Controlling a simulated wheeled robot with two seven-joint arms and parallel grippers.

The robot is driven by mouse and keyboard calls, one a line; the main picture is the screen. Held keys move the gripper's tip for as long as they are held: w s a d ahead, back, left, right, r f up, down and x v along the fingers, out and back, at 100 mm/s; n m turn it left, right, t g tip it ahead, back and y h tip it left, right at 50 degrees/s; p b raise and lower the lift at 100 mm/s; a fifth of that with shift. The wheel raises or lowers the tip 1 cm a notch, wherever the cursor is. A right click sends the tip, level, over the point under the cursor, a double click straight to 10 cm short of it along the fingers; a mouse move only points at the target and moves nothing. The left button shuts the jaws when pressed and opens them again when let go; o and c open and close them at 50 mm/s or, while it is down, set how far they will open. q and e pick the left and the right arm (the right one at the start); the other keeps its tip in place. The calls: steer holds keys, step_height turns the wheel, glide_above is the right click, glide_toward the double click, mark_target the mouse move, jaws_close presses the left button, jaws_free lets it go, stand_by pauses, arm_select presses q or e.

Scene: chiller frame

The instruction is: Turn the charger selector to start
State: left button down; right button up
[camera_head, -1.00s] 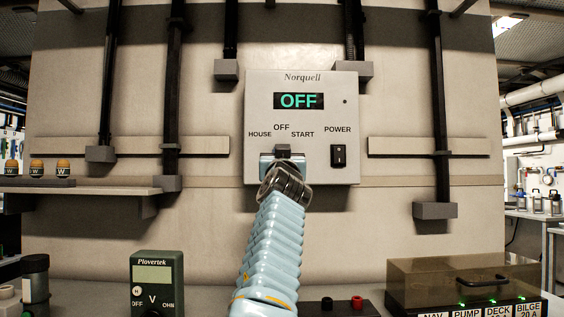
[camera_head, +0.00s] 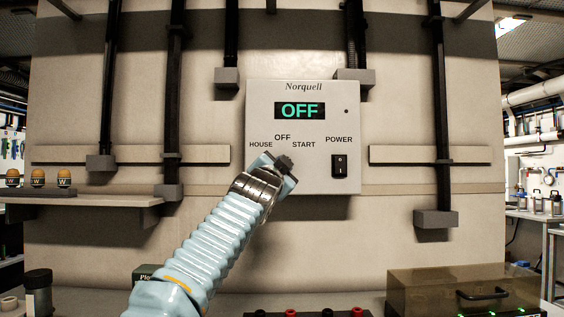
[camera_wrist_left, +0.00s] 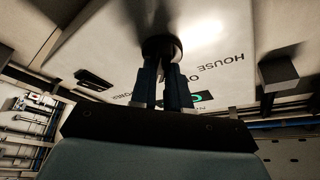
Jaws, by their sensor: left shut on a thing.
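The white Norquell charger box (camera_head: 260,120) is on the wall ahead, with its display (camera_head: 299,111) reading OFF in green. Its selector labels read HOUSE, OFF and START. My left gripper (camera_head: 282,165) reaches it from the lower left and is shut on the dark selector knob (camera_head: 285,161) under the labels. The gripper hides much of the knob, so I cannot tell which label it points at. In the left wrist view, both fingers (camera_wrist_left: 161,85) grip the round dark knob (camera_wrist_left: 161,46). My right gripper is in neither view.
A black POWER rocker switch (camera_head: 339,166) is just right of the selector on the same box. A shelf with small orange-topped parts (camera_head: 38,178) is at left. A smoky-lidded case (camera_head: 450,285) stands lower right on the bench.

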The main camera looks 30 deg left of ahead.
arm_select(q)
steer(key=shift+m, duration=0.3)
steer(key=c, duration=1.1)
jaws_free()
steer(key=b+v, duration=1.2)
steer(key=v, duration=0.1)
steer(key=shift+s+b, duration=0.4)
steer(key=shift+f, duration=0.15)
